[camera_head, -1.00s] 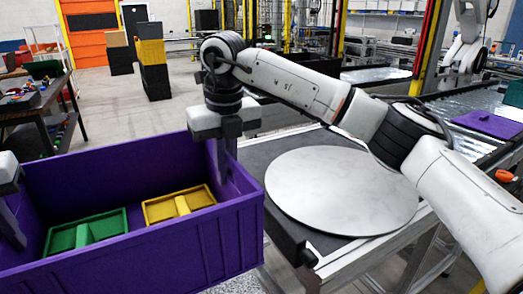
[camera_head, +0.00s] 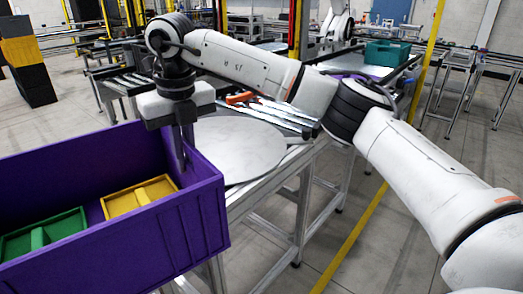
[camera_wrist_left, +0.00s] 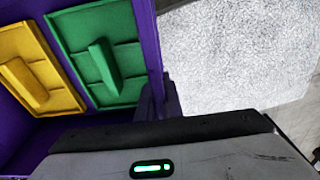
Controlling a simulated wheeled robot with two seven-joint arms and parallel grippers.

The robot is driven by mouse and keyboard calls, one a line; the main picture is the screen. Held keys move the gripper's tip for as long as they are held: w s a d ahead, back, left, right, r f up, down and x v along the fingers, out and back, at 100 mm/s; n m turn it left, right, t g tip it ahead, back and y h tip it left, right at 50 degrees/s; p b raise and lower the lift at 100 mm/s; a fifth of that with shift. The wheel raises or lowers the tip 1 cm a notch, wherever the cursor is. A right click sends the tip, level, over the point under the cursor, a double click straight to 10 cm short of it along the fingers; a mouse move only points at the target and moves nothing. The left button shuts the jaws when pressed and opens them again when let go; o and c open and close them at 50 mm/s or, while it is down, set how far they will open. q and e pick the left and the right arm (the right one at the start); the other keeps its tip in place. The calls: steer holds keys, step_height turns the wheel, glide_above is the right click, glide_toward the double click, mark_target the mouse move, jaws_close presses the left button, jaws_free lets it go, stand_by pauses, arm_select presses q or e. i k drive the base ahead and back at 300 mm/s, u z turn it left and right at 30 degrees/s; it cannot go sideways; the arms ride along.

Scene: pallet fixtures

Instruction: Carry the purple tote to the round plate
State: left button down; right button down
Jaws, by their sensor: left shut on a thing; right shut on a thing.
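The purple tote (camera_head: 155,235) is at the lower left of the head view, beside and partly in front of the round plate. It holds a green insert (camera_head: 45,234) and a yellow insert (camera_head: 139,196). My right gripper (camera_head: 184,148) is shut on the tote's right wall. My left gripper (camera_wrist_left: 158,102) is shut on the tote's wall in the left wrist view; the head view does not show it. The round grey plate (camera_head: 245,150) lies flat and bare on a metal-framed stand, partly hidden by the tote and my right gripper.
The metal-framed stand (camera_head: 303,203) has legs reaching the floor right of the tote. A teal tote (camera_head: 387,53) sits on a conveyor at the back right. Black and yellow boxes (camera_head: 25,60) stand at the far left. Grey floor with a yellow line (camera_head: 350,240) is open at right.

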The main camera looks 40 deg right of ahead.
mark_target(220, 142)
steer(key=z, duration=0.35)
steer(key=k, duration=0.85)
steer(key=z, duration=0.8)
steer(key=i, duration=0.7)
steer(key=z, duration=0.6)
steer(key=i, duration=1.05)
steer(key=u, duration=0.9)
steer(key=i, duration=0.9)
steer(key=u, duration=0.8)
